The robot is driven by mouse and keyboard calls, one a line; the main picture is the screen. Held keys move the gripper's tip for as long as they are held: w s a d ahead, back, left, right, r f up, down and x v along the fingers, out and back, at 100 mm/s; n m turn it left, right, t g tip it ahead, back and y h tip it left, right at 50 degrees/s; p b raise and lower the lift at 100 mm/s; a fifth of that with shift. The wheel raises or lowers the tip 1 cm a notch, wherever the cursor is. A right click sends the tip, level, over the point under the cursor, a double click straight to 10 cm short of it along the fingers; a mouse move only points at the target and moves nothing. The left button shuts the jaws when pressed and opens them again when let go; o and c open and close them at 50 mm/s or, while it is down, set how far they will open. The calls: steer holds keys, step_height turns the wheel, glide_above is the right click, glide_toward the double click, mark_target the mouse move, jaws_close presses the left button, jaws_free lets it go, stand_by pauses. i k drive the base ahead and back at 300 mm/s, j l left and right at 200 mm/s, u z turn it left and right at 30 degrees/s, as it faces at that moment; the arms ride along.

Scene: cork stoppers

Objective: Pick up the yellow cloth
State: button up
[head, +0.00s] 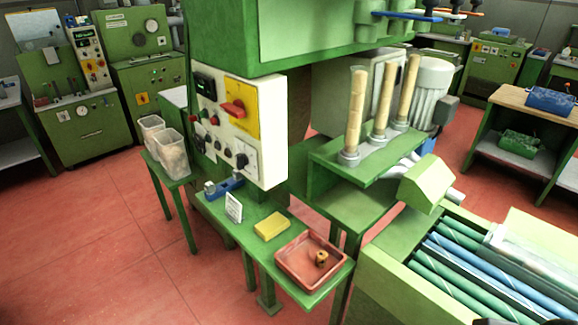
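The yellow cloth (272,226) is a small folded, flat block lying on a narrow green table (240,235) in front of the green machine. It lies between a small white sign on its left and a reddish tray on its right, apart from both. Nothing covers it. My gripper is not clearly seen; only a small dark shape shows at the bottom right edge, and I cannot tell what it is.
The reddish tray (284,262) holds a small brown object (321,259). The white sign (234,207) and a blue tool (226,186) are behind left. The control panel (240,125) rises behind the cloth. Rollers (470,262) stand at right. Red floor (110,240) is open at left.

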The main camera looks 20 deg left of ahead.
mark_target(273, 225)
steer(key=i+j+u, duration=0.8)
steer(key=k, duration=0.1)
